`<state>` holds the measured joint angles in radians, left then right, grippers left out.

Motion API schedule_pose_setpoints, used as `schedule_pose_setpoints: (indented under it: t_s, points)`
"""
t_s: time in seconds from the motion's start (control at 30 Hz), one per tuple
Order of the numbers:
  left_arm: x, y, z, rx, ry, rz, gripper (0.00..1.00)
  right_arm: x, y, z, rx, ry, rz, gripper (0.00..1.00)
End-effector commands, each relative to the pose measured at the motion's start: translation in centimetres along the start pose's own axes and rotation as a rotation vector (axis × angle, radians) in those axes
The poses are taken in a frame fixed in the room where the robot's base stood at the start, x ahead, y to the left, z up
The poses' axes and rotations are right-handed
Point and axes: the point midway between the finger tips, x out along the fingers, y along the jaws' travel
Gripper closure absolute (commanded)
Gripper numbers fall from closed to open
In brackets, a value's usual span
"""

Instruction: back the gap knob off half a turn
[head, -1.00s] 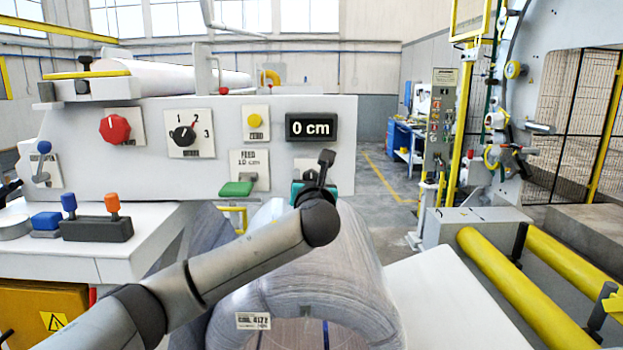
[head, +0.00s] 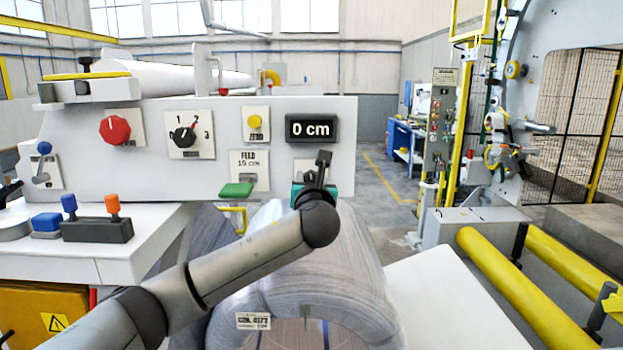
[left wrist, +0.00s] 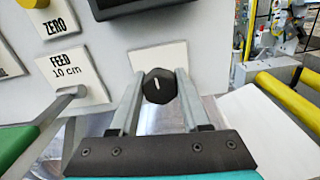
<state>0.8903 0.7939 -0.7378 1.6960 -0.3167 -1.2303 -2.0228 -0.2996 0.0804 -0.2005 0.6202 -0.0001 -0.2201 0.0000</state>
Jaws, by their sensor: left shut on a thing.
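A dark faceted knob (left wrist: 160,87) with a white pointer line sits on a pale plate (left wrist: 150,58) on the machine's front panel. In the left wrist view the line points nearly straight up. No label for this knob is readable. My left gripper (left wrist: 159,79) is shut on the knob, one finger on each side. In the head view my left gripper (head: 313,178) is at the panel below the display, and my wrist hides the knob. The plate's upper part shows there (head: 305,164). My right gripper is in neither view.
Left of my gripper are a green lever (head: 236,190), a yellow button (head: 255,121), a selector (head: 184,136) and a red knob (head: 115,128). A wrapped coil (head: 345,265) lies under my arm. Yellow rollers (head: 515,285) are at right.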

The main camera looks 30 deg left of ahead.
Motion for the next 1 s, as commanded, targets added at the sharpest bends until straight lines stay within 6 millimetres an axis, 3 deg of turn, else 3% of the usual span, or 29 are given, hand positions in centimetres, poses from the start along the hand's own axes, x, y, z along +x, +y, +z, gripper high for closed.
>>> schedule_pose_setpoints:
  t_s: [1.0]
  points:
    - [0.0,0.1,-0.1,-0.899,0.028,-0.002,1.00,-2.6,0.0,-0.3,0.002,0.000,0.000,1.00]
